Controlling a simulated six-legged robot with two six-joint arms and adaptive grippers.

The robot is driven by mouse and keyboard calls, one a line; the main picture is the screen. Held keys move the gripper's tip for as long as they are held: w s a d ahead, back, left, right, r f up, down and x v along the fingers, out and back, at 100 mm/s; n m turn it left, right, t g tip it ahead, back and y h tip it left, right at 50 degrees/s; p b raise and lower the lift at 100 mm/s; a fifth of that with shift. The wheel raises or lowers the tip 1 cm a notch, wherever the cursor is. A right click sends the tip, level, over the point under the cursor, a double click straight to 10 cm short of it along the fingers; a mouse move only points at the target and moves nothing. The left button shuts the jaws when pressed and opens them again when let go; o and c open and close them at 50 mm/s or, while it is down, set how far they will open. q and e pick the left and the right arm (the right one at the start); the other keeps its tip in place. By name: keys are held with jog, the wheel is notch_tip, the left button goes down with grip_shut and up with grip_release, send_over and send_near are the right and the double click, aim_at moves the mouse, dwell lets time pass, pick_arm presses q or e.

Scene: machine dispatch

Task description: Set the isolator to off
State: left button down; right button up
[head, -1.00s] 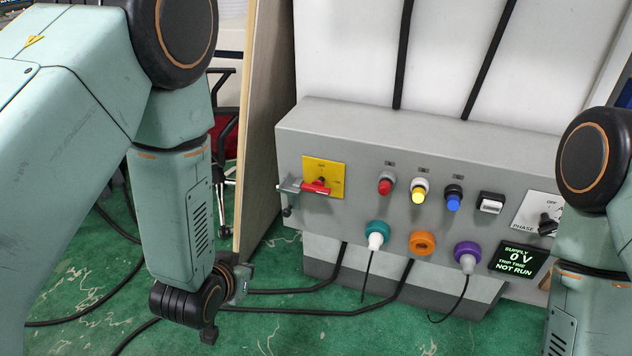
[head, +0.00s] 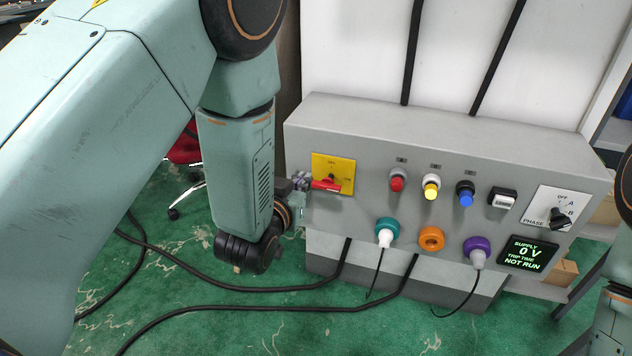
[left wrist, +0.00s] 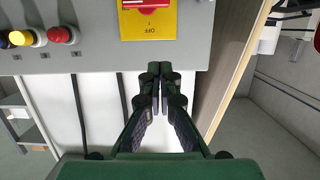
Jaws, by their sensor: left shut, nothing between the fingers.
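The isolator is a yellow square plate (head: 346,163) with a red handle (head: 326,185) at the left end of the grey panel. The handle lies roughly level. In the left wrist view, which is upside down, OFF is printed on the yellow plate (left wrist: 150,28), on its upper side in the head view, and the red handle (left wrist: 132,3) is cut by the top edge. My left gripper (head: 299,182) is just left of the plate; contact with the handle cannot be told. The left wrist view shows its fingers (left wrist: 154,80) shut, with nothing between them. My right gripper is out of view.
The grey panel (head: 440,125) carries red, yellow and blue buttons, a phase knob (head: 560,217) and several coloured sockets. Black cables (head: 200,280) cross the green floor. A red chair (head: 183,150) stands behind my left arm.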

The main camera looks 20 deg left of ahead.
pick_arm(q)
jog(key=b, duration=0.2)
send_over(314, 182)
jog(key=s, duration=0.2)
notch_tip(314, 182, down, 3)
jog(key=f, duration=0.1)
jog(key=f+b, duration=0.1)
jog(key=f, duration=0.1)
jog(key=shift+s+d+f, duration=0.15)
jog(key=shift+d, duration=0.35)
